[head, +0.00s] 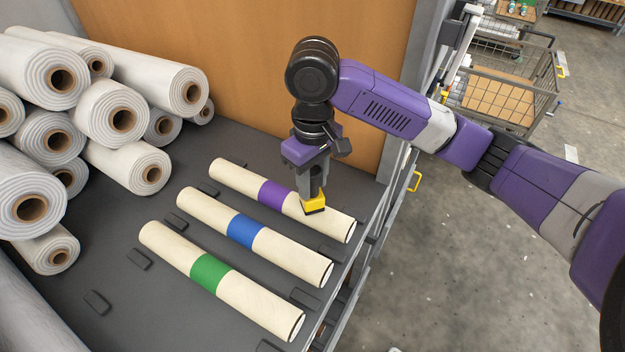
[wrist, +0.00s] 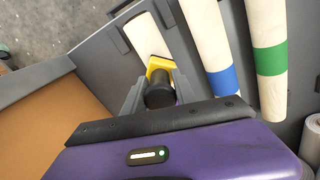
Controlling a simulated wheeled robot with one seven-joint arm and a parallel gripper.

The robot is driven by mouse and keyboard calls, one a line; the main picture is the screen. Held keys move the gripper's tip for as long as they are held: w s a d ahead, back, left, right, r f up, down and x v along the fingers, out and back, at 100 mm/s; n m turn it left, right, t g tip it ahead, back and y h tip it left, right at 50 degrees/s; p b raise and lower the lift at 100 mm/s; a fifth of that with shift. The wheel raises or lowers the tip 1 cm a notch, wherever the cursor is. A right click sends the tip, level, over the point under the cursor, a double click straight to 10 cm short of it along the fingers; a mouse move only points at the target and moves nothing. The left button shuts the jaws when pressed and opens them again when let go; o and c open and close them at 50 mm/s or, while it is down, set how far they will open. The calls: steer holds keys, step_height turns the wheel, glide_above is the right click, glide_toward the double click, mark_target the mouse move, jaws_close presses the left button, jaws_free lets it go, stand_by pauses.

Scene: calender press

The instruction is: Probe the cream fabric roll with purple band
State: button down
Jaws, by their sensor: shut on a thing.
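The cream fabric roll with purple band (head: 230,178) lies on the dark shelf, the farthest of three banded rolls in the head view. In the wrist view its pale end part (wrist: 143,33) shows, and its band is mostly hidden behind my gripper. My gripper (head: 315,188) points down over this roll, to the right of the purple band. It is shut on a probe with a yellow head (head: 314,204) and a dark round body (wrist: 159,94). The yellow head is at or just above the roll; I cannot tell whether it touches.
A blue-banded roll (head: 282,252) and a green-banded roll (head: 250,298) lie alongside, with small dark chocks near their ends. Grey-white rolls (head: 122,163) are stacked at the left. An orange-brown panel (head: 245,70) stands behind. A wire cart (head: 510,95) stands on the floor beyond.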

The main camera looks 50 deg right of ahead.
mark_target(312, 170)
steer(key=shift+f, duration=0.1)
stand_by(0.7)
steer(key=shift+p, duration=0.3)
step_height(312, 170, up, 5)
steer(key=p, duration=0.4)
steer(key=shift+r, duration=1.05)
stand_by(0.5)
